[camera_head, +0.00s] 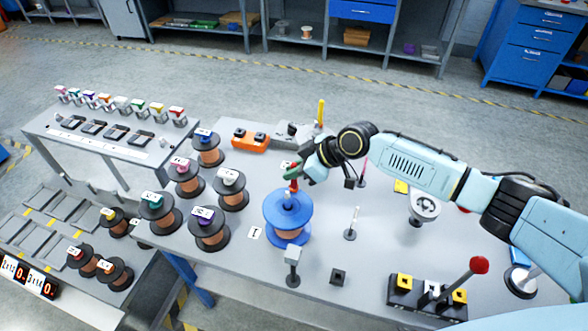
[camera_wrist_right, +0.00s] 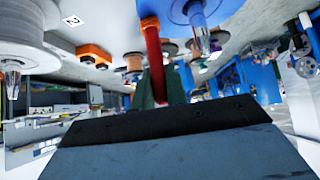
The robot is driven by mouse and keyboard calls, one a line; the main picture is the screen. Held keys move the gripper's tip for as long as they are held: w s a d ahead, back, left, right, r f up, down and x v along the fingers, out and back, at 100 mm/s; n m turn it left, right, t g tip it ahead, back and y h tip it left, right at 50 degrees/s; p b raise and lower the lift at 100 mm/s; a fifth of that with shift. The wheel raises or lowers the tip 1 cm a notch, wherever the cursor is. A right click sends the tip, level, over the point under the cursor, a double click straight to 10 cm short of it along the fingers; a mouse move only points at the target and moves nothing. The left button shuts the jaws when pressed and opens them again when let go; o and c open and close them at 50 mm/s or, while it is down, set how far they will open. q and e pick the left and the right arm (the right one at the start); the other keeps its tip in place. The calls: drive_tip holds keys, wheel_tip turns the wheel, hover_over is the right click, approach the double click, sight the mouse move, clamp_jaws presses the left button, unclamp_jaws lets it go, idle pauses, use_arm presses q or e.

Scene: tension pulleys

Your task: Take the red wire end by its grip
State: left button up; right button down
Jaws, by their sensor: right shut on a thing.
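The red wire-end grip (camera_head: 294,186) is a small red piece just above the top of the blue spool (camera_head: 287,214). My right gripper (camera_head: 290,173) is shut on it with its green fingertips. In the right wrist view, the red grip (camera_wrist_right: 154,55) is a long red bar standing between the dark green fingers (camera_wrist_right: 151,95). The blue spool's edge (camera_wrist_right: 200,12) shows beside it there. I cannot tell whether the grip touches the spool. The wire itself does not show clearly. My left gripper is not in view.
Several copper-wire spools (camera_head: 209,228) stand left of the blue spool on the grey table. An orange block (camera_head: 250,140) lies behind. A thin white post (camera_head: 352,223) stands right of the blue spool, and a red-knobbed lever (camera_head: 479,265) at the front right.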

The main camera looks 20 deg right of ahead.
sight(294, 164)
drive_tip(key=shift+r, duration=0.15)
drive_tip(key=shift+r+p, duration=0.45)
drive_tip(key=shift+p, duration=0.1)
drive_tip(key=shift+r, duration=0.2)
drive_tip(key=shift+r+p, duration=0.5)
drive_tip(key=shift+p, duration=0.05)
drive_tip(key=shift+r, duration=0.1)
idle(0.4)
drive_tip(key=shift+r+p, duration=0.6)
drive_tip(key=shift+p, duration=0.05)
